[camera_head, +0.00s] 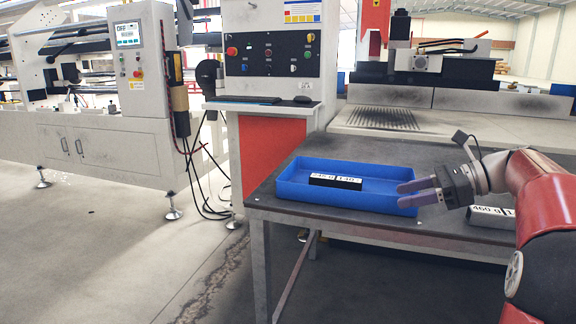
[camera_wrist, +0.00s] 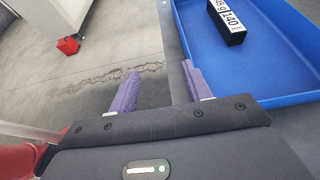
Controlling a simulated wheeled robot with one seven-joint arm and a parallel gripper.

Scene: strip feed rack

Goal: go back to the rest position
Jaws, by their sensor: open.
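My gripper (camera_head: 418,192) is open and empty, its two purple fingers apart, near the right front corner of the blue tray (camera_head: 300,192). In the wrist view the open fingers (camera_wrist: 160,88) point past the tray's edge toward the floor. A black block with a white printed label (camera_head: 336,182) lies inside the tray; it also shows in the wrist view (camera_wrist: 236,38), apart from the fingers. A second labelled block marked 460 g (camera_head: 490,214) lies on the dark table (camera_head: 330,222), below my wrist and partly hidden by my arm.
A control cabinet (camera_head: 272,60) with a keyboard stands behind the table. A grey machine bed (camera_head: 420,122) stands at the back right. A red box (camera_wrist: 68,45) sits on the floor in the wrist view. The floor left of the table is clear.

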